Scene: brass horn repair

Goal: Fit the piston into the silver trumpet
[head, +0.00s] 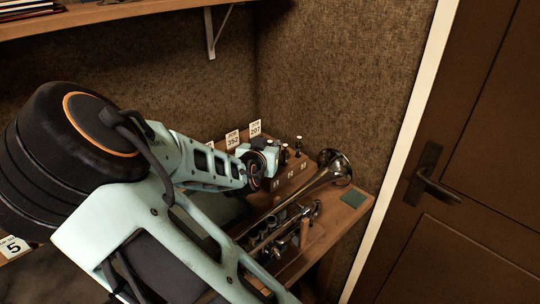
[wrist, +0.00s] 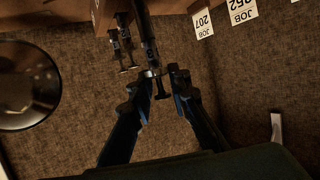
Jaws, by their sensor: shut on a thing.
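The silver trumpet (head: 310,188) lies on the wooden bench, its bell at the right and its valve section (head: 268,228) nearer me, partly behind my arm. Its bell also shows at the left of the wrist view (wrist: 28,80). In the wrist view my gripper (wrist: 158,82) is shut on the upper stem of a dark piston (wrist: 148,38). The piston's other end runs out of the top of the picture, so I cannot tell whether it is clear of the wooden rack. In the head view my gripper's fingertips are hidden behind my wrist.
The wooden rack (head: 290,182) stands behind the trumpet with other pistons (head: 298,146), which also show in the wrist view (wrist: 124,48). Job cards (head: 255,129) stand behind it. A green pad (head: 353,199) lies at the bench's right end. Walls close off the back; a door (head: 470,190) is at right.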

